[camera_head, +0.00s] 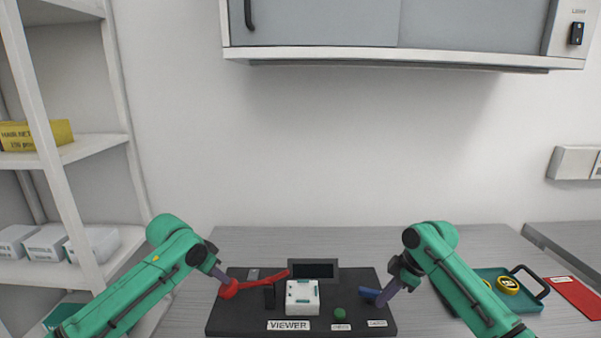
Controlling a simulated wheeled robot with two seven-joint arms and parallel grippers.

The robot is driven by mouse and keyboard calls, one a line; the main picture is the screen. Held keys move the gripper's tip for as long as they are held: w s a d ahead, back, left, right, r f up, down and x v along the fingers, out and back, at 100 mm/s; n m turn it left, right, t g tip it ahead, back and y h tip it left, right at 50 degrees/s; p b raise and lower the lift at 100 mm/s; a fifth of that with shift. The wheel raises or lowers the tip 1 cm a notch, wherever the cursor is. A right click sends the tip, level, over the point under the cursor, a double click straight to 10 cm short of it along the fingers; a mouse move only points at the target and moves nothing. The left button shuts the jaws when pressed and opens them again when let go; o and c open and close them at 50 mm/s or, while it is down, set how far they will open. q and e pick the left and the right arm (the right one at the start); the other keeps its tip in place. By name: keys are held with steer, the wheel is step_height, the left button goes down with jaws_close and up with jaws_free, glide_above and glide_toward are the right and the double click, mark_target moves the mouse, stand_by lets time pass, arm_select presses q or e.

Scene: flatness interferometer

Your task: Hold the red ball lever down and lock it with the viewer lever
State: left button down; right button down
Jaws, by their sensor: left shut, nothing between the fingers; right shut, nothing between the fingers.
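A dark instrument base (222,320) lies on the bench, with a VIEWER label (290,325) at its front edge. A red bar (277,275) slants up to the right above a black upright part (269,296); a ball on it cannot be made out. My red left gripper (243,285) is shut at the bar's left end; red against red hides the border and any contact. My blue right gripper (367,293) is shut and empty at the base's right side, above a green ball knob (339,313). I cannot tell which part is the viewer lever.
A white block (302,297) stands mid-base before a dark screen (313,268). A green tray (526,302) with a yellow round item (508,285) and a red booklet (575,297) lie right. Shelves (95,145) stand left; a cabinet (320,22) hangs above.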

steer(key=shift+f, duration=0.7)
steer(key=shift+w+d, duration=0.25)
steer(key=shift+d, duration=0.15)
arm_select(q)
steer(key=shift+f, duration=0.1)
arm_select(e)
step_height(320, 180, up, 7)
stand_by(0.4)
steer(key=shift+r, duration=0.15)
